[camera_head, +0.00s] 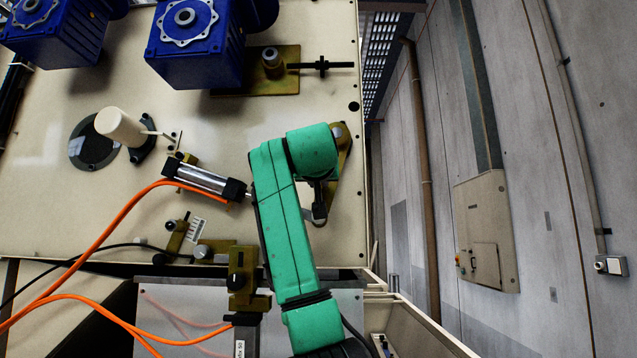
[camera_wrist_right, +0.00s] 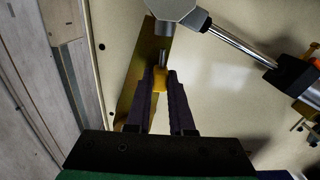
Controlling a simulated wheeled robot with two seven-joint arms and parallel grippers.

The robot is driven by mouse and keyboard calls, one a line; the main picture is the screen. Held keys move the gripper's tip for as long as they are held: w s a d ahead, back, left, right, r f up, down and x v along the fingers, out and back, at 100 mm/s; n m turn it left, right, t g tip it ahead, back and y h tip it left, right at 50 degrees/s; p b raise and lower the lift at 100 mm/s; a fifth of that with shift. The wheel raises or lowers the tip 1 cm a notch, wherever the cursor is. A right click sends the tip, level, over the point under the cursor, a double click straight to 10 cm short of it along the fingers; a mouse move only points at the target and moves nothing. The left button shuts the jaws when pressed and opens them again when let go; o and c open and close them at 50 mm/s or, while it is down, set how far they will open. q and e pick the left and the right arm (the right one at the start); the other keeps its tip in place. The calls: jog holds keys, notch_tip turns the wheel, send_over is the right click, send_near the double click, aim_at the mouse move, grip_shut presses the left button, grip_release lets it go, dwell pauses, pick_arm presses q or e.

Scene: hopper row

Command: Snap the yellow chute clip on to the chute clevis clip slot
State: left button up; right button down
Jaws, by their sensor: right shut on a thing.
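In the right wrist view, my right gripper (camera_wrist_right: 161,88) is shut on the small yellow chute clip (camera_wrist_right: 160,78), held between its dark fingertips. A short metal pin (camera_wrist_right: 162,57) stands right beyond the clip; I cannot tell whether they touch. Above it is the grey metal clevis (camera_wrist_right: 174,10) on the end of a cylinder rod (camera_wrist_right: 232,39). The clip slot itself cannot be made out. In the head view, my green right arm covers the rod end and most of the clevis area, and the clip is hidden.
A brass plate (camera_head: 344,144) sits behind the pin. The air cylinder (camera_head: 203,179) with an orange hose lies left of my arm. Blue gear motors (camera_head: 195,55) are at the top left.

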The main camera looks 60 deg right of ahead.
dwell(0.4)
jog(key=shift+f+b, duration=1.05)
jog(key=shift+f, duration=0.25)
jog(key=shift+d, duration=0.1)
jog(key=shift+w, duration=0.1)
jog(key=shift+f, duration=0.2)
